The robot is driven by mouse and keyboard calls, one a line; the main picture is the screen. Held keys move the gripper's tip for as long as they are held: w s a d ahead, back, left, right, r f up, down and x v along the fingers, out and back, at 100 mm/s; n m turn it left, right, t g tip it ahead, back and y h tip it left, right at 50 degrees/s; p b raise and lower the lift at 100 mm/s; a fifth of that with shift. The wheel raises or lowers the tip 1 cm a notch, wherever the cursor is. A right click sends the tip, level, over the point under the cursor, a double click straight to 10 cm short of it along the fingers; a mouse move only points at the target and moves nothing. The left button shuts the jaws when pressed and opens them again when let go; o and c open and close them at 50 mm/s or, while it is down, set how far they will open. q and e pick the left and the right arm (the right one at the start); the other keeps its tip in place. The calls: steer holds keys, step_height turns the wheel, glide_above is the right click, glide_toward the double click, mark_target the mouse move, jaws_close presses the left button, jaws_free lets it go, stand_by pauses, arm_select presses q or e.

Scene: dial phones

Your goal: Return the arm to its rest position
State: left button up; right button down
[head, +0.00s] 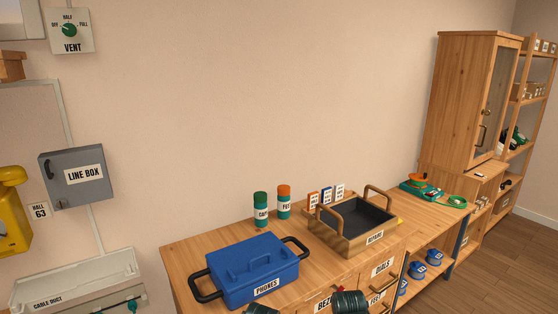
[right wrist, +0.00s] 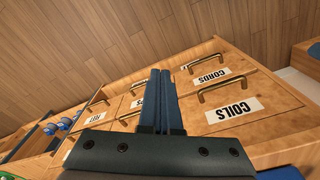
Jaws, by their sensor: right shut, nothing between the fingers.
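My right gripper (right wrist: 161,71) shows in the right wrist view with its two dark fingers side by side and closed, nothing between them. It is in front of the wooden drawer fronts, near the drawer labelled COILS (right wrist: 282,98) and the drawer labelled CORDS (right wrist: 235,68). I cannot tell how far the fingertips are from the wood. In the head view only dark rounded parts of my arms show at the bottom edge, and neither gripper's fingers are visible there. My left gripper is not in view.
The wooden workbench (head: 185,250) holds a blue PHONES case (head: 250,268), a wooden tray (head: 345,238) and two capped canisters. A tall cabinet (head: 467,100) stands at the right. Wooden floor (head: 500,265) is clear beside it. A grey LINE BOX (head: 77,178) hangs on the left wall.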

steer(key=s+a+r+n+h+p, duration=0.1)
steer(key=s+a+r+n+p, duration=0.2)
steer(key=s+a+r+p, duration=0.2)
steer(key=a+r+p, duration=0.2)
steer(key=a+r, duration=0.2)
steer(key=shift+s+a+g, duration=0.15)
steer(key=shift+a+g, duration=0.05)
steer(key=shift+g, duration=0.2)
stand_by(1.4)
